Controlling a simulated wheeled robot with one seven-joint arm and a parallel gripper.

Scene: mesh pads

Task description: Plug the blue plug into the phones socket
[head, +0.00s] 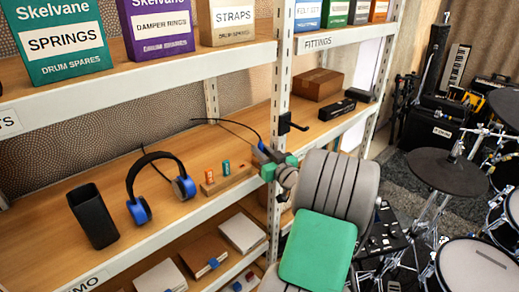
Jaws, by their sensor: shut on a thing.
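My gripper (264,153) is at the front edge of the middle shelf, close to the white upright post. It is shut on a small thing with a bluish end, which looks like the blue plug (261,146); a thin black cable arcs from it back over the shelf. The jaws hide most of it. Black headphones (136,170) with blue ear cups stand on the shelf to the left. A small black device (285,122) is fixed at the post, just above and right of my gripper. No socket marked phones can be read in this view.
A wooden block (226,180) with an orange and a teal peg sits left of my gripper. A black bin (92,215) stands further left. Boxes fill the upper shelf; a brown box (317,84) lies right of the post. A mixer (381,236) and drum kit (450,172) stand at right.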

